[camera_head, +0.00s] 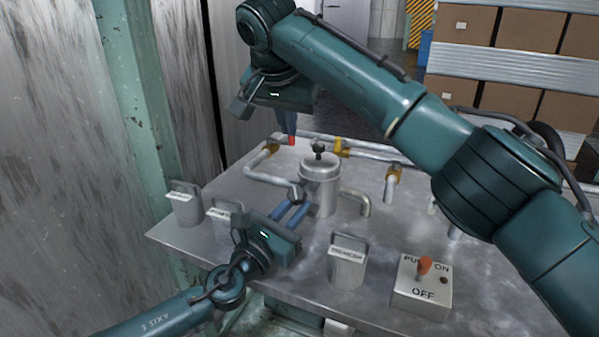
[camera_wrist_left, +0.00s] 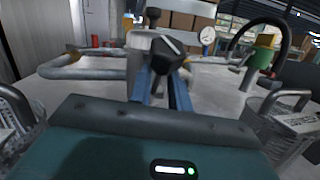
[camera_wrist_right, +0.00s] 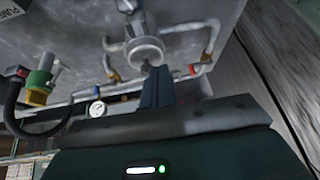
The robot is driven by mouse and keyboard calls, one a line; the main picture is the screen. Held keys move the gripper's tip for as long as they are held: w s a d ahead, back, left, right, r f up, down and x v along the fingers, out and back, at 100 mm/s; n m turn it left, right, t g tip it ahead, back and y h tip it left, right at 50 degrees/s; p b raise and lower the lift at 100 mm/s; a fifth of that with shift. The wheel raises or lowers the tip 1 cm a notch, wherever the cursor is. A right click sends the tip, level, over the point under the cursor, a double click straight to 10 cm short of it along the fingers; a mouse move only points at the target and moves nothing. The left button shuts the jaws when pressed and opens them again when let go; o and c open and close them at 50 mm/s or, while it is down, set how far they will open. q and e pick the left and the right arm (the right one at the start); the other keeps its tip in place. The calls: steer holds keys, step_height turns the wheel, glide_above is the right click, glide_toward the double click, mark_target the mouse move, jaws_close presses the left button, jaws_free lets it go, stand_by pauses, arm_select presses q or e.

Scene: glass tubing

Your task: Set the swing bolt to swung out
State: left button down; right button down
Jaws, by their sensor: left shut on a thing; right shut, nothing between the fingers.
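A metal canister (camera_head: 322,187) stands on the steel table, its lid (camera_head: 320,163) on, with a dark knob (camera_head: 319,150) on top. The swing bolt (camera_head: 296,189) is at the canister's near left side. In the left wrist view its dark end (camera_wrist_left: 168,52) sticks out towards the camera, in front of the canister. My left gripper (camera_head: 300,208) reaches in from the front and is shut on the swing bolt; the fingers partly hide it. My right gripper (camera_head: 287,138) is shut and empty, above the table's back, behind and left of the canister; its fingers also show in the right wrist view (camera_wrist_right: 157,90).
Pipes with brass fittings (camera_head: 340,148) run behind the canister, with a red handle (camera_head: 291,140) by my right fingertips. Handled metal containers (camera_head: 184,207) stand at left, another (camera_head: 347,266) in front. A switch box (camera_head: 422,290) sits front right. My right arm crosses above the table.

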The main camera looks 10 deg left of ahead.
steer(key=s+d+r+g+h, duration=0.1)
steer(key=d+r, duration=0.1)
glide_above(299, 187)
steer(key=w, duration=0.4)
step_height(299, 187, down, 8)
steer(key=f, duration=0.1)
steer(key=shift+s+d+f, duration=0.2)
steer(key=shift+s+f, duration=0.5)
steer(key=shift+f, duration=0.15)
steer(key=shift+s+a+f, duration=0.2)
steer(key=shift+s+f, duration=0.35)
steer(key=shift+s, duration=0.2)
arm_select(q)
steer(key=shift+a, duration=0.1)
arm_select(e)
steer(key=shift+s+a+f, duration=0.4)
steer(key=shift+s+f, duration=0.15)
steer(key=shift+s, duration=0.25)
arm_select(q)
steer(key=c, duration=1.6)
jaws_free()
arm_select(e)
steer(key=shift+d, duration=0.1)
arm_select(q)
steer(key=shift+o, duration=0.4)
arm_select(e)
steer(key=shift+w, duration=0.15)
steer(key=shift+d+r, duration=0.1)
